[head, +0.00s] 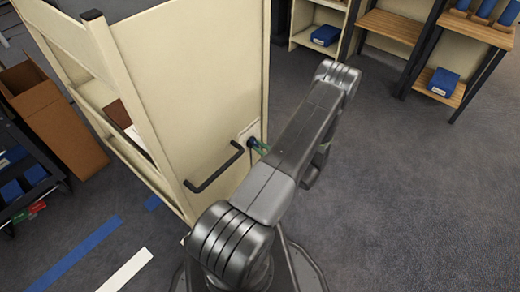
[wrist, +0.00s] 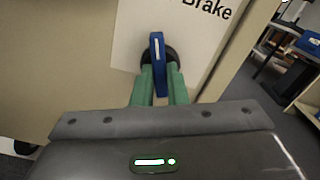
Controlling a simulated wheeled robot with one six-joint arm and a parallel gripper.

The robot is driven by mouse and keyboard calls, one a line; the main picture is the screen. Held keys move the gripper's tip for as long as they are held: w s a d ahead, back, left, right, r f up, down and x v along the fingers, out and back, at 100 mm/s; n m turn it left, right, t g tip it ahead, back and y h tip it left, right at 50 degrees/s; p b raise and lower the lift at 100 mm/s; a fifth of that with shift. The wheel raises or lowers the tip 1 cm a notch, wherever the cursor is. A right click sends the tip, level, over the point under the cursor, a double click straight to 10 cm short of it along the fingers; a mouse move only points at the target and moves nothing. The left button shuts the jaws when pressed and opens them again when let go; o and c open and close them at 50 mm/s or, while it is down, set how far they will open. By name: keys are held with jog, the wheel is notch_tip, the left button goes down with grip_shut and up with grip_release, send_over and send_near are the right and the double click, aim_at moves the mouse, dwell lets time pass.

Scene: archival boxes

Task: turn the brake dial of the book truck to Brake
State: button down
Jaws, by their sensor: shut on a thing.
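The cream book truck (head: 205,85) stands left of centre in the head view, with a dark handle (head: 215,168) on its end panel. Its brake dial (head: 252,143) is at the panel's right edge, partly hidden by my arm. In the wrist view the dial has a dark round base and a blue grip bar (wrist: 158,62) with a white line, standing nearly upright. A white label (wrist: 190,30) behind it reads "Brake" at the upper right. My gripper (wrist: 159,75) has green fingers closed on either side of the blue bar. The gripper also shows in the head view (head: 261,147).
A brown box (head: 60,130) and a dark rack with blue items (head: 25,180) stand left of the truck. Shelves with wooden boards (head: 395,25) and blue boxes (head: 443,82) stand at the back right. The grey floor on the right is clear.

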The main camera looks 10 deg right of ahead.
jog(key=m+b, duration=0.1)
jog(key=m, duration=0.4)
jog(key=shift+f+m+b, duration=0.1)
jog(key=shift+m+b, duration=0.2)
jog(key=shift+b, duration=0.05)
jog(key=m, duration=0.5)
jog(key=shift+m, duration=0.3)
jog(key=c, duration=1.4)
grip_release()
jog(key=shift+c, duration=0.2)
jog(key=p+v, duration=0.1)
jog(key=v, duration=1.3)
jog(key=shift+p, duration=0.3)
jog(key=shift+w, duration=0.2)
